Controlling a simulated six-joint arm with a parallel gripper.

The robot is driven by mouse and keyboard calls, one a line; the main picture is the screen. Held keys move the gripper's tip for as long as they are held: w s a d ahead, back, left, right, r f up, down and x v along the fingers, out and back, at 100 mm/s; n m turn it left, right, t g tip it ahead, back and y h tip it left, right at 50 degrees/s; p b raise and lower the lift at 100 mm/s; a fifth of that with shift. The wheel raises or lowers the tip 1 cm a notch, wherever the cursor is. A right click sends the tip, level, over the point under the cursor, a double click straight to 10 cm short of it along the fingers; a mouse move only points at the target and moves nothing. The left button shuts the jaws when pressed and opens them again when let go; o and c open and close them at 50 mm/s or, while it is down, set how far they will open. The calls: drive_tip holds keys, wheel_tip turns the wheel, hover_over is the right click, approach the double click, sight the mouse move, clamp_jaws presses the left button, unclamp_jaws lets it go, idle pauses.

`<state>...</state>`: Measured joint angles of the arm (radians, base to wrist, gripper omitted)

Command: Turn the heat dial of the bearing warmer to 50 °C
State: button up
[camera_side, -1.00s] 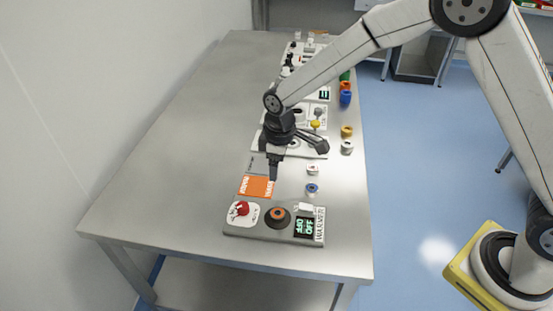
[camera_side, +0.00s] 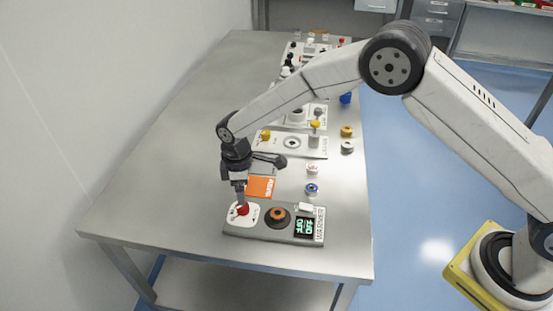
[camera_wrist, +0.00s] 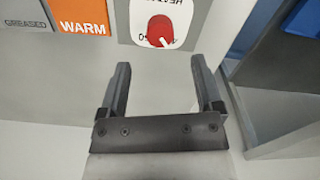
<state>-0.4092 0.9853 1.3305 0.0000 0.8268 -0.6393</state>
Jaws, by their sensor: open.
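The bearing warmer (camera_side: 262,231) is a grey panel at the near end of the bench. Its heat dial (camera_side: 243,211) is a red knob on a white plate at the panel's left. In the wrist view the red dial (camera_wrist: 160,30) has a white pointer line toward the lower right; the scale is mostly cut off or unreadable. My gripper (camera_side: 240,203) points down at the dial in the side view. In the wrist view my gripper (camera_wrist: 161,65) is open and empty between its fingers, with the dial beyond the tips. Contact cannot be told.
A black round post with an orange ring (camera_side: 278,216) and a small display (camera_side: 305,227) with green digits sit right of the dial. The orange WARM card (camera_side: 261,187) lies behind the panel. Coloured rings (camera_side: 312,189) line the bench's right side. The bench's left is clear.

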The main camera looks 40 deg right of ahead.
sight(243, 208)
drive_tip(key=shift+f, duration=3.35)
clamp_jaws()
